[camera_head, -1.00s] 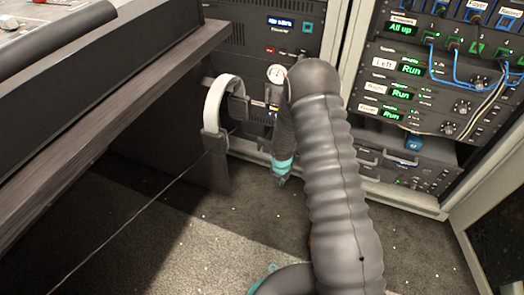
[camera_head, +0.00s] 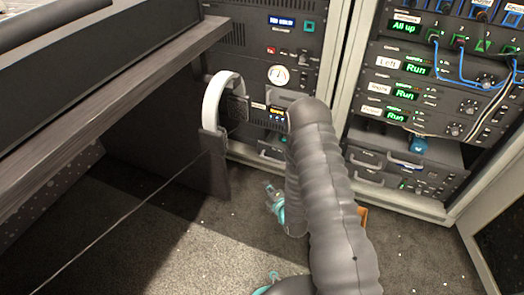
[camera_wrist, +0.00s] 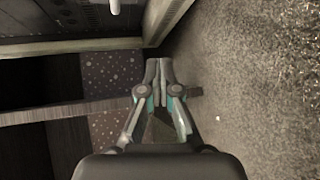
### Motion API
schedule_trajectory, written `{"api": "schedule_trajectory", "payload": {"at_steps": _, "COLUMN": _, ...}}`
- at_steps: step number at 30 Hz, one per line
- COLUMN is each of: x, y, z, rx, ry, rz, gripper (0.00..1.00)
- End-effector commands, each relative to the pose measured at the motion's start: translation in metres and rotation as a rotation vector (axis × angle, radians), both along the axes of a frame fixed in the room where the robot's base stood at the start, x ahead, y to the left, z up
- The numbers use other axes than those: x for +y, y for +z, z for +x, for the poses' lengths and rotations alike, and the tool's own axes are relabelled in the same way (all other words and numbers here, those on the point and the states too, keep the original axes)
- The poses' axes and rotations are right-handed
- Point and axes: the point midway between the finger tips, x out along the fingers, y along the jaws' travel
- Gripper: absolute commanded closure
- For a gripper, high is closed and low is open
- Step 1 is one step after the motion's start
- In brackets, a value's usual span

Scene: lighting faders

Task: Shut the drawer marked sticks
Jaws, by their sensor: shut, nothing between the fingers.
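Drawers with pale handles sit low in the right rack. An upper drawer (camera_head: 388,159) seems pulled out, with a blue item (camera_head: 417,146) in or above it. Their labels are too small to read, so I cannot tell which is marked sticks. My gripper (camera_head: 268,187) is low over the carpet, left of these drawers and apart from them, partly behind my arm. In the wrist view my gripper (camera_wrist: 158,68) has its fingertips together and empty, with carpet to the right.
The desk (camera_head: 120,90) fills the left, with white headphones (camera_head: 213,100) hung at its end. A left rack (camera_head: 275,60) and the right rack (camera_head: 430,80) stand behind. An orange thing (camera_head: 363,216) shows beside my arm. Carpet (camera_head: 190,265) is open in front.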

Motion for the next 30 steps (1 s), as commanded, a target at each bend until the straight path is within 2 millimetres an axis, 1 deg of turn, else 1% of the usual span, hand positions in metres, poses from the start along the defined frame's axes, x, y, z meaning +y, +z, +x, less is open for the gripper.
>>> {"api": "schedule_trajectory", "payload": {"at_steps": 1, "x": 0.0, "y": 0.014, "z": 0.001, "rx": -0.05, "ry": -0.01, "rz": 0.043, "gripper": 1.0}}
{"api": "schedule_trajectory", "payload": {"at_steps": 3, "x": 0.0, "y": 0.032, "z": 0.003, "rx": -0.116, "ry": -0.023, "rz": 0.103, "gripper": 1.0}}
{"api": "schedule_trajectory", "payload": {"at_steps": 6, "x": -0.001, "y": 0.052, "z": 0.006, "rx": -0.188, "ry": -0.033, "rz": 0.167, "gripper": 1.0}}
{"api": "schedule_trajectory", "payload": {"at_steps": 9, "x": -0.001, "y": 0.062, "z": 0.007, "rx": -0.223, "ry": -0.037, "rz": 0.209, "gripper": 1.0}}
{"api": "schedule_trajectory", "payload": {"at_steps": 14, "x": 0.002, "y": 0.064, "z": 0.015, "rx": -0.223, "ry": -0.039, "rz": 0.229, "gripper": 1.0}}
{"api": "schedule_trajectory", "payload": {"at_steps": 17, "x": 0.007, "y": 0.064, "z": 0.027, "rx": -0.225, "ry": -0.037, "rz": 0.227, "gripper": 1.0}}
{"api": "schedule_trajectory", "payload": {"at_steps": 30, "x": 0.035, "y": 0.063, "z": 0.103, "rx": -0.223, "ry": -0.039, "rz": 0.226, "gripper": 1.0}}
